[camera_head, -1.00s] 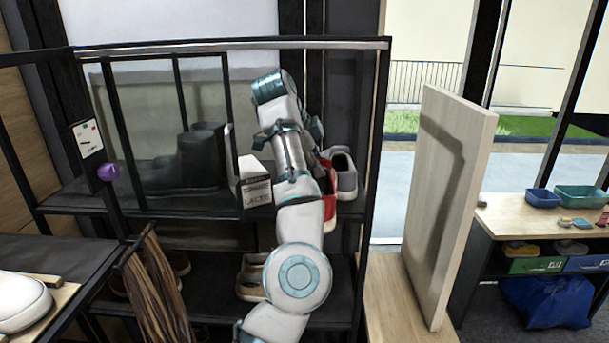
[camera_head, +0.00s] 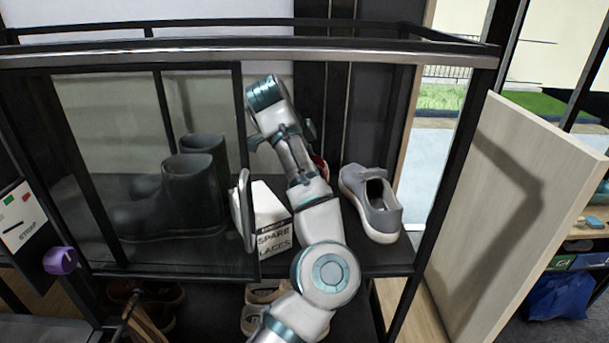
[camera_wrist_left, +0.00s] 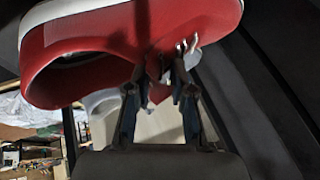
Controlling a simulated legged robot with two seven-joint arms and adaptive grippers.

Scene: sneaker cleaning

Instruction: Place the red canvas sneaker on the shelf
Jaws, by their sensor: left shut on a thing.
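The red canvas sneaker (camera_wrist_left: 110,50) fills the top of the left wrist view, with its white sole edge upward. My left gripper (camera_wrist_left: 163,78) has its fingers shut on the sneaker's lower edge, near the laces. In the head view only a small red patch of the sneaker (camera_head: 321,167) shows beside my arm, and my gripper is hidden behind the arm. The shelf (camera_head: 385,257) spans the head view, and my arm reaches into its upper level. I cannot tell whether the sneaker touches the board. My right gripper is out of view.
A grey sneaker (camera_head: 371,200) stands on the upper board right of my arm. A spare laces box (camera_head: 272,222) and dark boots (camera_head: 183,197) stand left of it. A rack post (camera_head: 455,150) and a pale panel (camera_head: 490,220) bound the right side.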

